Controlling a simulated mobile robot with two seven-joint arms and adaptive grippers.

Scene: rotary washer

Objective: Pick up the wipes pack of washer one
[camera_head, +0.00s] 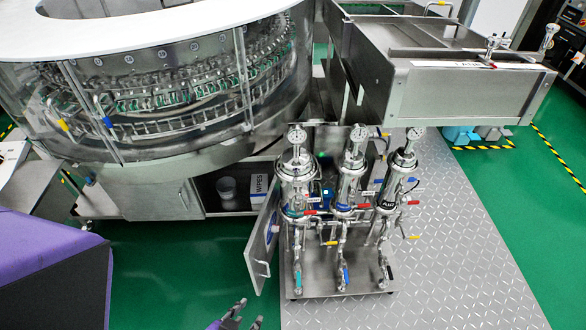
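My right gripper is not in view.
The opened cabinet door (262,240) juts forward beside the opening. A metal stand with several filter housings (298,170) blocks the right side. The green floor (180,270) before the cabinet is clear.

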